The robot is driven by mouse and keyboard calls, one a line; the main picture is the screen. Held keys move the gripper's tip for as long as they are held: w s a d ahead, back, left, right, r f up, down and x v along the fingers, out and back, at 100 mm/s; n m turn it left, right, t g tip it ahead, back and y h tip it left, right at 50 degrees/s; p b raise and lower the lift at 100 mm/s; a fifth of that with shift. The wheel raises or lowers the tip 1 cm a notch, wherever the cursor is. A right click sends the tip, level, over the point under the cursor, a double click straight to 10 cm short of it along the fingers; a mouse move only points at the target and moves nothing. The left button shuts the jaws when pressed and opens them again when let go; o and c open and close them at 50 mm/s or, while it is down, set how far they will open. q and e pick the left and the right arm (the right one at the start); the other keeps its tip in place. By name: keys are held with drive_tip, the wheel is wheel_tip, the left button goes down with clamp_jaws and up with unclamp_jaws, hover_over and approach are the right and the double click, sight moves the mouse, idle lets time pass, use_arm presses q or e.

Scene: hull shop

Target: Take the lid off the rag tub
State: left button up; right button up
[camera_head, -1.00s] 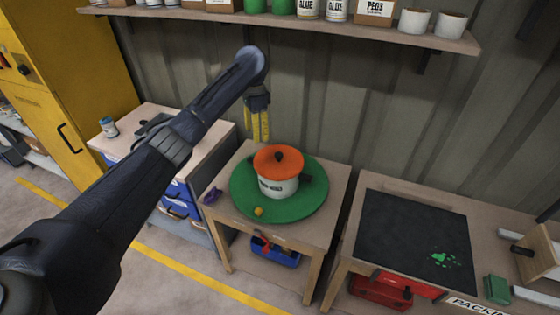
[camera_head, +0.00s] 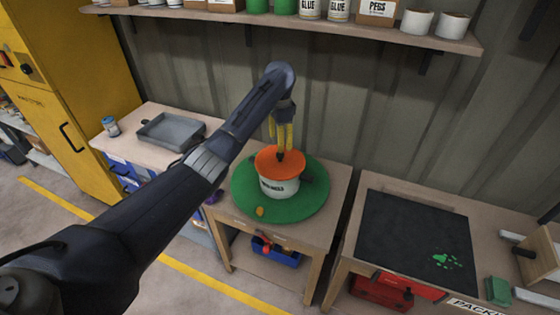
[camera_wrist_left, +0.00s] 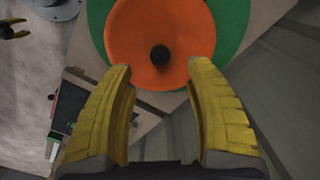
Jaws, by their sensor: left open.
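The rag tub (camera_head: 279,187) is a white pot with dark handles, standing on a round green mat (camera_head: 245,195) on a small wooden table. Its orange lid (camera_head: 265,160) with a dark knob (camera_head: 280,155) sits on top. My left gripper (camera_head: 282,148), with yellow fingers, is just above the lid near the knob. In the left wrist view the gripper (camera_wrist_left: 160,80) is open, with the lid (camera_wrist_left: 190,30) and its knob (camera_wrist_left: 160,55) ahead, between and just beyond the fingertips. The fingers look apart from the knob. My right gripper is not in the head view.
A small orange-yellow item (camera_head: 260,211) lies on the mat's front edge. A grey tray (camera_head: 170,132) sits on the left bench. A bench with a black mat (camera_head: 400,235) stands to the right. A shelf (camera_head: 300,22) with cans runs above.

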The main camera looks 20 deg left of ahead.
sight(280, 154)
use_arm(q)
drive_tip(key=shift+f, duration=3.85)
drive_tip(key=shift+c, duration=0.5)
clamp_jaws()
